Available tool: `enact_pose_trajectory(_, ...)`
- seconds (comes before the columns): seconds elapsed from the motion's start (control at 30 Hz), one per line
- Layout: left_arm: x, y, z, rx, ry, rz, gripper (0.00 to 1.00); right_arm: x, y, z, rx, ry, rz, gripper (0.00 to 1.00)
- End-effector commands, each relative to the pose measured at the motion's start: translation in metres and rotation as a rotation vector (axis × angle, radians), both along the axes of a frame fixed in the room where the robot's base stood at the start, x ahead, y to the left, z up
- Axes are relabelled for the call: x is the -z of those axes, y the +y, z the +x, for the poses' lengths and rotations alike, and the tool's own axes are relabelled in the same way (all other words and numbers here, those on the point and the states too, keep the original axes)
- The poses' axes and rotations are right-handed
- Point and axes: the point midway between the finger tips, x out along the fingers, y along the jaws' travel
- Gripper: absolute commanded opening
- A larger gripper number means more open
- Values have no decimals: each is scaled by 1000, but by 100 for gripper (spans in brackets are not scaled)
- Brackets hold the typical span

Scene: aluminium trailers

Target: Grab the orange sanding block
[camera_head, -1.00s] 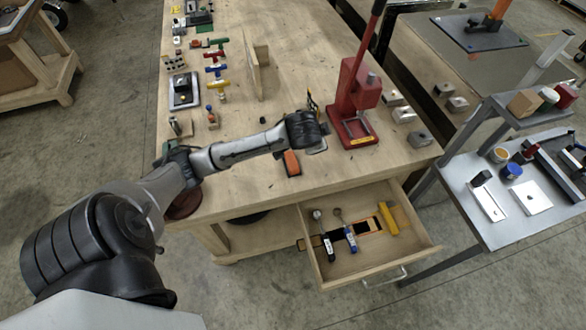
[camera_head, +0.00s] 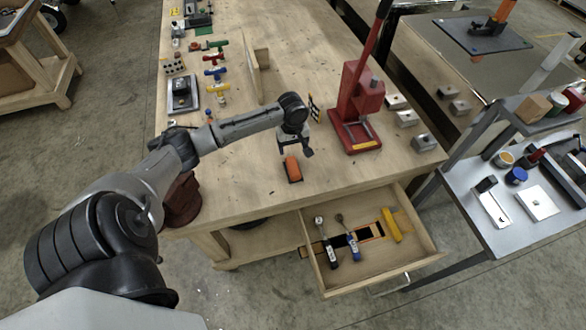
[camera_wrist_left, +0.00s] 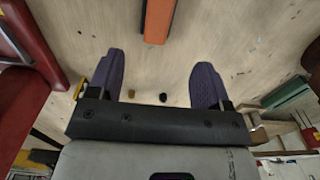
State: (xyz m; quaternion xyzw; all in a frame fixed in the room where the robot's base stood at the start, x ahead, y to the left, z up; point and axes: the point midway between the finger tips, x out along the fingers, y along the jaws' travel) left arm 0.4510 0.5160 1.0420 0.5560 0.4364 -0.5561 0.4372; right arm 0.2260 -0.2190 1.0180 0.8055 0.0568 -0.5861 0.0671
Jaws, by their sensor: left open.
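The orange sanding block (camera_head: 292,168) lies on the wooden bench top near its front edge, above the open drawer. It has an orange top and a dark underside. My left gripper (camera_head: 296,153) is open and empty, just behind and above the block, with its fingers spread. In the left wrist view the block (camera_wrist_left: 158,22) shows at the top edge, partly cut off. It lies beyond the two purple-grey fingertips (camera_wrist_left: 157,62), roughly centred between them and not touching them. My right gripper is not in view.
A red press (camera_head: 355,110) stands to the right of the block, with a small checkered flag beside it. An open drawer (camera_head: 335,283) below holds two tools and a yellow item. Several coloured clamps (camera_head: 216,75) lie further back left. The bench left of the block is clear.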

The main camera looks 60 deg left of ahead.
Motion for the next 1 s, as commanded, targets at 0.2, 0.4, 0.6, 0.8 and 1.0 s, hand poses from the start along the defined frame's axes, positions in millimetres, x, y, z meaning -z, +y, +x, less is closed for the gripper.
enact_pose_trajectory(0.2,40,0,0,-1,2,0,72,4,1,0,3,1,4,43)
enact_pose_trajectory(0.4,64,0,0,1,1,0,72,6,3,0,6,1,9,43)
enact_pose_trajectory(0.6,72,0,0,2,1,1,72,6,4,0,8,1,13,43)
enact_pose_trajectory(0.8,95,1,2,2,1,-1,72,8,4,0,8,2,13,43)
enact_pose_trajectory(1.0,117,2,3,3,1,1,72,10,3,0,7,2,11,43)
